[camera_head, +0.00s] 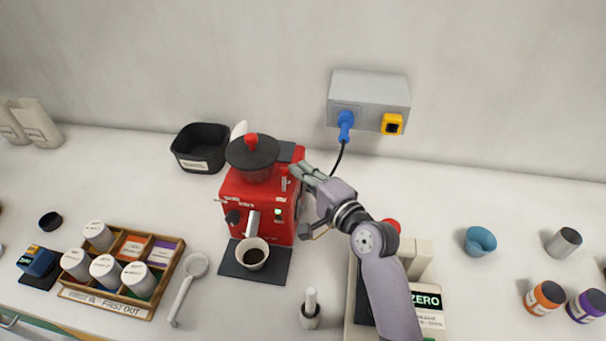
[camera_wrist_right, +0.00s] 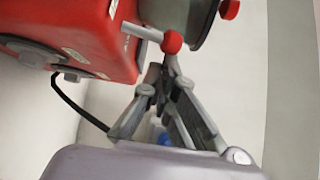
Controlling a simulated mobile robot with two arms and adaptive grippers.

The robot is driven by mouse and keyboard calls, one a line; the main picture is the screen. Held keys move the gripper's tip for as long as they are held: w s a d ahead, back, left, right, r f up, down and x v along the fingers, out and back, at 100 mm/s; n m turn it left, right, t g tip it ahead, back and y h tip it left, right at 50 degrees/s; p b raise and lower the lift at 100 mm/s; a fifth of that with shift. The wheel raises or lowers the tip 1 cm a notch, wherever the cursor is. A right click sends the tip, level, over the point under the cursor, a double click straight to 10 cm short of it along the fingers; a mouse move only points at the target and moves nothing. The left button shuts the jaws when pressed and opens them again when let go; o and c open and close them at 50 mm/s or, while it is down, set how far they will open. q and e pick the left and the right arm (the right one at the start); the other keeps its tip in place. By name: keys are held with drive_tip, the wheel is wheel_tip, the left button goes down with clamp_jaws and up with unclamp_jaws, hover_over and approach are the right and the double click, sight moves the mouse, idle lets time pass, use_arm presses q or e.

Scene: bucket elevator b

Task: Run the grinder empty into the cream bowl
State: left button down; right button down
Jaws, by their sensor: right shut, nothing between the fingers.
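The red grinder (camera_head: 259,205) stands on the counter with a dark lid and red knob on top, and a small green light shows on its front. The cream bowl (camera_head: 252,254) sits on a dark mat (camera_head: 236,268) below the grinder's spout and holds dark brown grounds. My right gripper (camera_head: 296,171) is shut and empty at the grinder's upper right side. In the right wrist view its fingers (camera_wrist_right: 166,75) are close to a red-tipped lever (camera_wrist_right: 171,42) on the grinder (camera_wrist_right: 75,35); I cannot tell if they touch. My left gripper is not in view.
A wooden tray of several canisters (camera_head: 140,308) and a white scoop (camera_head: 183,290) lie left. A grey outlet box (camera_head: 369,95) is on the wall. A blue cup (camera_head: 480,241) stands right.

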drive_tip(key=s+n+t+b, duration=0.1)
drive_tip(key=b, duration=0.1)
drive_tip(key=n+y+b, duration=0.1)
drive_tip(key=shift+s+a+r+t+b, duration=0.15)
drive_tip(key=shift+s+r+t+b, duration=0.1)
drive_tip(key=shift+s+t+b, duration=0.15)
drive_tip(key=shift+s+b, duration=0.2)
drive_tip(key=shift+b, duration=0.3)
idle(0.4)
